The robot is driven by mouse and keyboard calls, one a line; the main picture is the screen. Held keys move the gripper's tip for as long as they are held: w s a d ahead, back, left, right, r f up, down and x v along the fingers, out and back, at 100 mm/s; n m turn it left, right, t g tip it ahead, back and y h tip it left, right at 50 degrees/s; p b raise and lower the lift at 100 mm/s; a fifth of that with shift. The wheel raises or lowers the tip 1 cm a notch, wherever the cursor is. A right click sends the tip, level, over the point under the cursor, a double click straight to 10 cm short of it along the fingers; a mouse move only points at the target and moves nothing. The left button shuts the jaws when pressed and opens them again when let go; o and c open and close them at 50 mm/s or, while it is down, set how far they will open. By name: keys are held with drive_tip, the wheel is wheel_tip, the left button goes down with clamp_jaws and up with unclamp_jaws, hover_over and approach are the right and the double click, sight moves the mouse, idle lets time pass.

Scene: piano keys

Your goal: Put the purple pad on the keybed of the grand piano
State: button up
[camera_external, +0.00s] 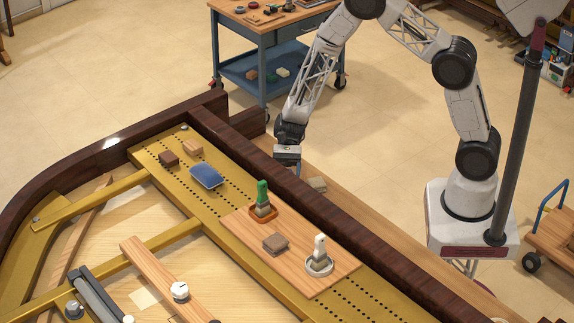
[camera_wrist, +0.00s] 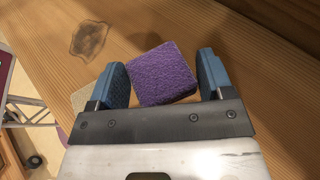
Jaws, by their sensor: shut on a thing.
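The purple pad (camera_wrist: 163,74) is a square, rough-textured block between the two blue fingers of my gripper (camera_wrist: 165,78) in the wrist view. My gripper is shut on it, and the pad sits slightly turned between the fingers. A wooden surface (camera_wrist: 235,35) with a dark knot lies under it. In the external view my gripper (camera_external: 287,165) is by the far end of the piano's dark rim, near a wooden ledge (camera_external: 360,208) that looks like the keybed. The pad cannot be made out there. Whether it touches the wood is unclear.
A beige pad (camera_external: 317,184) lies on the ledge close to my gripper; it also shows in the wrist view (camera_wrist: 84,98). The dark rim (camera_external: 300,185) stands between the ledge and the gold frame. A board (camera_external: 290,245) with brushes and a blue pad (camera_external: 206,175) lie inside.

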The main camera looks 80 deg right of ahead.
drive_tip(key=shift+w+f, duration=0.15)
drive_tip(key=shift+w, duration=1.05)
drive_tip(key=shift+f, duration=1.75)
drive_tip(key=shift+f, duration=0.1)
drive_tip(key=c, duration=0.4)
drive_tip(key=o, duration=1.3)
drive_tip(key=shift+d+r, duration=0.15)
drive_tip(key=shift+r, duration=0.05)
drive_tip(key=v, duration=1.2)
drive_tip(key=shift+f, duration=0.1)
